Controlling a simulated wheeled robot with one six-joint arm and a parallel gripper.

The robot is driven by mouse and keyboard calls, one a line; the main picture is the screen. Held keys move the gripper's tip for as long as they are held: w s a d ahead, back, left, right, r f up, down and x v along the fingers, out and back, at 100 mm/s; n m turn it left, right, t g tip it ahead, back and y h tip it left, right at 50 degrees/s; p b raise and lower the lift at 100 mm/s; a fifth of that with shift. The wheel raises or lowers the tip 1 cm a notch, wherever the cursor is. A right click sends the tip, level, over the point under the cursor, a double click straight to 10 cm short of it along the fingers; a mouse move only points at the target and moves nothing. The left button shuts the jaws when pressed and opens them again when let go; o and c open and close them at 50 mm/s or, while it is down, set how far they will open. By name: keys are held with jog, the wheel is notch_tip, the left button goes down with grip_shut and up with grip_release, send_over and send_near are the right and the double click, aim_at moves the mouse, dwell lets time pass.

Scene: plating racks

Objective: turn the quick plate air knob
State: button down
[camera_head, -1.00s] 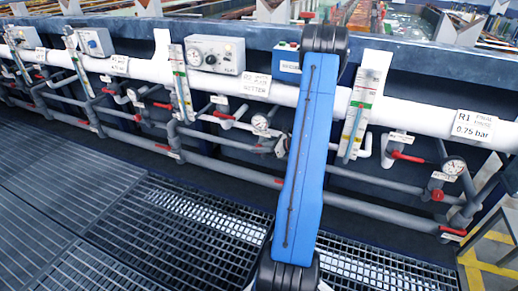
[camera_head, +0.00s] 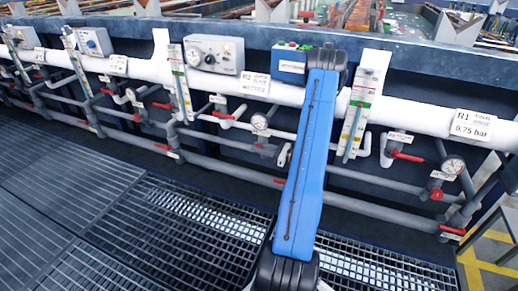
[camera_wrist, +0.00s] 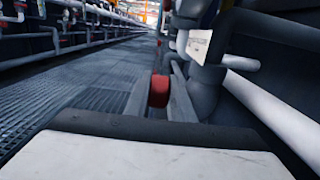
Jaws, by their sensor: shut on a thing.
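In the wrist view the two grey fingers of my gripper (camera_wrist: 158,100) are closed around a small red block (camera_wrist: 158,90), which looks like a valve knob or handle. It lies beside grey pipework, and I cannot read a name on it. In the head view my blue arm hides the gripper and this red part. A grey panel box (camera_head: 214,54) with a round dial or knob stands above the white pipe, left of the arm. A label marked R2 (camera_head: 254,84) hangs on the pipe below it, its small print too blurred to read surely.
A thick white pipe (camera_head: 420,115) runs across the rack, with grey pipes, red-handled valves and gauges (camera_head: 453,165) below. A blue box (camera_head: 290,63) with buttons stands behind my arm's top. Grey pipe and a white label plate (camera_wrist: 198,43) crowd the gripper's right. Grating floor (camera_head: 165,230) is open.

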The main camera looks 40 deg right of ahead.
jog(key=c, duration=1.8)
grip_release()
jog(key=shift+r, duration=0.1)
